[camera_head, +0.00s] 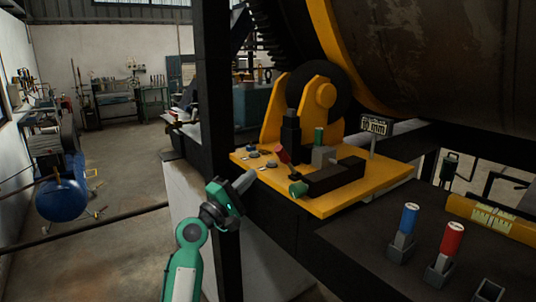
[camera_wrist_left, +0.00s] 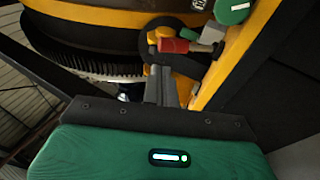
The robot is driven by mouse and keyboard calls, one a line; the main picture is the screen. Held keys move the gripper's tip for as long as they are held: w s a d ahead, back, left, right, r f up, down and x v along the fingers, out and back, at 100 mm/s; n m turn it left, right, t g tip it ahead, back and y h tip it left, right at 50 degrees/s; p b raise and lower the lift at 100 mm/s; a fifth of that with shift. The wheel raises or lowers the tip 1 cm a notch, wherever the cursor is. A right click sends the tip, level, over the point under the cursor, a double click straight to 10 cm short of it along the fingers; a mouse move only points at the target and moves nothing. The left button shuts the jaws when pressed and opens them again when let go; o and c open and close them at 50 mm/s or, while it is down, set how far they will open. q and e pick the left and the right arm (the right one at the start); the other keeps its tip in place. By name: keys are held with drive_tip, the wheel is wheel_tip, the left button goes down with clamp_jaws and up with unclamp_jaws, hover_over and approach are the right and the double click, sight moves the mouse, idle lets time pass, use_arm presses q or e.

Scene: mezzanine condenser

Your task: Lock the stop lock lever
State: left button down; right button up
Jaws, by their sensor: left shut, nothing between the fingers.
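A small lever with a red handle (camera_head: 283,154) stands tilted on the yellow plate (camera_head: 380,187), left of the black block; I take it to be the stop lock lever. In the left wrist view the red handle (camera_wrist_left: 174,46) lies just beyond my fingertips. My left gripper (camera_head: 249,177) is at the plate's left front edge, shut and empty, its fingers pointing toward the lever. Its closed fingers also show in the left wrist view (camera_wrist_left: 162,72). A gap seems to remain between fingers and lever. My right gripper is not in view.
A green knob (camera_head: 298,188) sticks out in front of the lever. A black block (camera_head: 335,177) and a yellow roller bracket (camera_head: 323,95) stand close by. A dark post (camera_head: 217,110) rises behind my left gripper. Blue (camera_head: 409,217) and red (camera_head: 452,238) handles stand at right.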

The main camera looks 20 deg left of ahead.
sight(275, 150)
use_arm(q)
drive_tip(key=p+x, duration=0.2)
drive_tip(key=x, duration=0.5)
drive_tip(key=shift+s+r, duration=0.1)
drive_tip(key=shift+r, duration=0.05)
drive_tip(key=shift+w+d+r+p, duration=0.1)
drive_tip(key=shift+w+d+p, duration=0.1)
drive_tip(key=shift+w, duration=0.2)
drive_tip(key=shift+w+d+r+p, duration=0.1)
drive_tip(key=shift+w+p, duration=0.1)
drive_tip(key=shift+w, duration=0.15)
